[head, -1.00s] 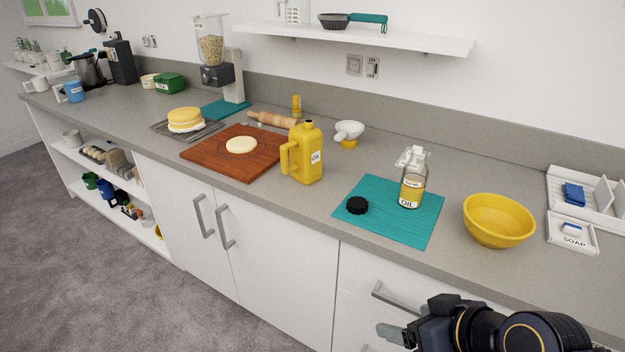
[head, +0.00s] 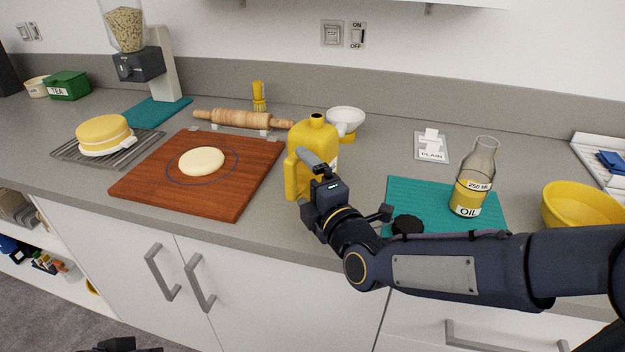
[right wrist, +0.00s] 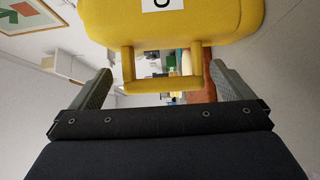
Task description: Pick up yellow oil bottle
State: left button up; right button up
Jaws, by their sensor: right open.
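The yellow oil bottle (head: 319,131) stands upright on the counter, right of the cutting board. My right gripper (head: 313,164) is in front of it and hides much of its lower body and handle. In the right wrist view the bottle (right wrist: 200,18) fills the top, with its handle (right wrist: 165,84) between the two spread fingers of the gripper (right wrist: 163,70). A gap shows between the handle and each finger. A dark part, likely my left gripper (head: 120,345), shows at the bottom edge, mostly cut off.
A glass oil bottle (head: 472,182) and a black cap (head: 407,224) are on a teal mat (head: 410,190) to the right. A white funnel (head: 345,116) stands just behind the yellow bottle. A rolling pin (head: 245,119) and a cutting board (head: 150,190) with dough are left.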

aim_at(306, 167)
jog(key=x, duration=0.3)
jog(key=shift+w+a+f, duration=0.1)
jog(key=shift+w+a, duration=0.1)
jog(key=shift+w, duration=0.15)
jog(key=c, duration=1.1)
